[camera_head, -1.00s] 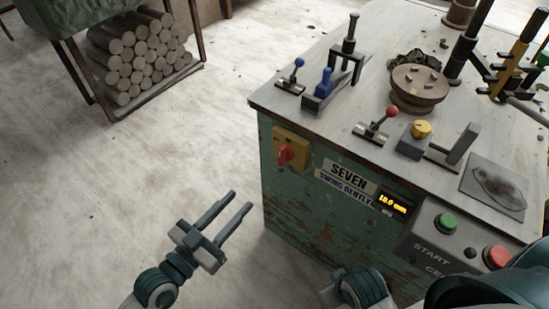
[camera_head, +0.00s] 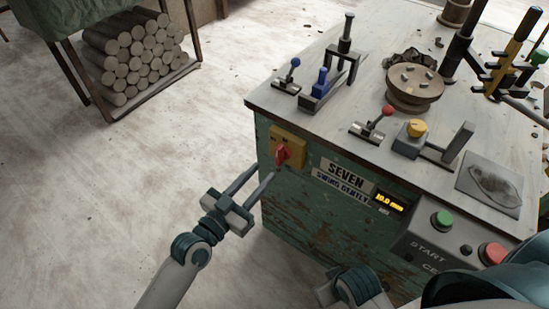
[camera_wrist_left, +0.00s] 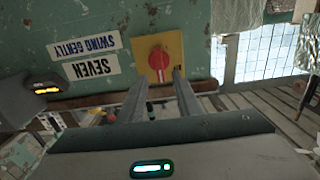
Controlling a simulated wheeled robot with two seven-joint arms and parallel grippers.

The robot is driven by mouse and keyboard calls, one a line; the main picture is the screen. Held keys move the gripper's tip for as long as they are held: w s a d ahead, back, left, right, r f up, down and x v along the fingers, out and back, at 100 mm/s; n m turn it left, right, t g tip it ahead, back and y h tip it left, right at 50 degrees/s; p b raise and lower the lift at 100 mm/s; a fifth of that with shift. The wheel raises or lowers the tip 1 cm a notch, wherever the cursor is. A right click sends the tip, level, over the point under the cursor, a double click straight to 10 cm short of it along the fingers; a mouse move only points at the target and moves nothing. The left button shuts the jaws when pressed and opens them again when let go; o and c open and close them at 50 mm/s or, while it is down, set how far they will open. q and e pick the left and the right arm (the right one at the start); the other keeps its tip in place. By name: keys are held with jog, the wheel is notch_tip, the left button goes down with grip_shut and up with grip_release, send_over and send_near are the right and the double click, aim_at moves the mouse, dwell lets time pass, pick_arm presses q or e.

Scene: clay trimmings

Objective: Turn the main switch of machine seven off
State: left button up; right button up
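The main switch is a red rotary knob (camera_head: 282,155) on a yellow plate (camera_head: 289,138), on the side of the green machine (camera_head: 300,215) labelled SEVEN (camera_head: 346,175). The knob also shows in the left wrist view (camera_wrist_left: 159,59), upside down with its label, ahead of the fingers. A white line on the knob stands about upright there. My left gripper (camera_head: 259,178) is open and empty, its fingertips just short of the knob and slightly below it in the head view. In the wrist view the fingers (camera_wrist_left: 163,76) are spread to about the knob's width. My right gripper is not identifiable.
The machine top holds a blue-knobbed lever (camera_head: 290,77), a red-knobbed lever (camera_head: 374,125), a yellow knob (camera_head: 416,128) and a round wooden turntable (camera_head: 414,92). Green START (camera_head: 442,219) and red (camera_head: 492,253) buttons sit at lower right. Stacked logs (camera_head: 135,62) stand at left. Floor between is clear.

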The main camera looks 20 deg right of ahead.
aim_at(277, 157)
pick_arm(q)
jog(key=x, duration=0.7)
grip_shut()
